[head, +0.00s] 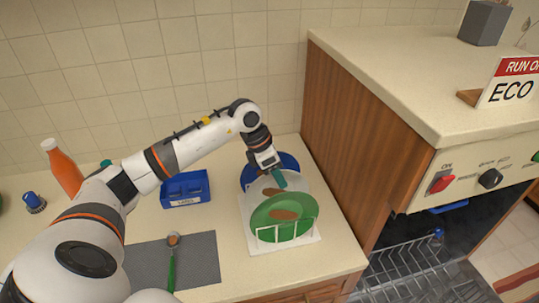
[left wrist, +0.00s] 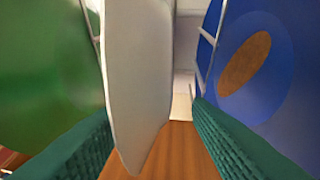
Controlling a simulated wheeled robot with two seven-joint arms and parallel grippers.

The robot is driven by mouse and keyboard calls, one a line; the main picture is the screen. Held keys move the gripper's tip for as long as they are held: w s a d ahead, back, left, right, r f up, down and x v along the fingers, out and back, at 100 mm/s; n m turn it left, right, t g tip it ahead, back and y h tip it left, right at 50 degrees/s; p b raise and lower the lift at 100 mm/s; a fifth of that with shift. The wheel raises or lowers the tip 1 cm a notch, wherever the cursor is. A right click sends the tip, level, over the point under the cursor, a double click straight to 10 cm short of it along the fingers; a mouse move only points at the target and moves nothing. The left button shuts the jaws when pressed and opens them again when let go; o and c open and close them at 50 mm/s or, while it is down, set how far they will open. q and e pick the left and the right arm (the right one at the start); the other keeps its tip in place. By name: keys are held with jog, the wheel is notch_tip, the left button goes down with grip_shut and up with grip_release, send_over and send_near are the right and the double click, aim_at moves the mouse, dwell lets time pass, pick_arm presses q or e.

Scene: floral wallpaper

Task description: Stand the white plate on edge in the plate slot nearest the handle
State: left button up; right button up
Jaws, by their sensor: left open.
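The white plate (head: 294,186) stands on edge in a white wire rack (head: 290,233) on the counter, between a blue plate (head: 252,170) behind and a green plate (head: 272,208) in front. My left gripper (head: 278,180) is down at the white plate's upper part. In the left wrist view the white plate (left wrist: 138,85) lies between my two open teal fingers (left wrist: 152,125), closer to the left one. The green and blue plates show to either side. A dishwasher rack (head: 425,270) with wire tines shows at lower right; I cannot make out its handle. My right gripper is not in view.
A blue bin (head: 185,189), an orange bottle (head: 64,168) and a grey mat (head: 196,258) with a green-handled spoon (head: 172,260) are left of the plates. A wooden cabinet side (head: 350,135) rises between the plates and the dishwasher front.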

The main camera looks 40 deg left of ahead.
pick_arm(q)
jog(key=shift+d+f, duration=0.35)
jog(key=shift+f, duration=0.35)
jog(key=shift+w+f, duration=0.15)
jog(key=shift+f, duration=0.15)
jog(key=c, duration=0.4)
grip_shut()
jog(key=shift+r, duration=0.1)
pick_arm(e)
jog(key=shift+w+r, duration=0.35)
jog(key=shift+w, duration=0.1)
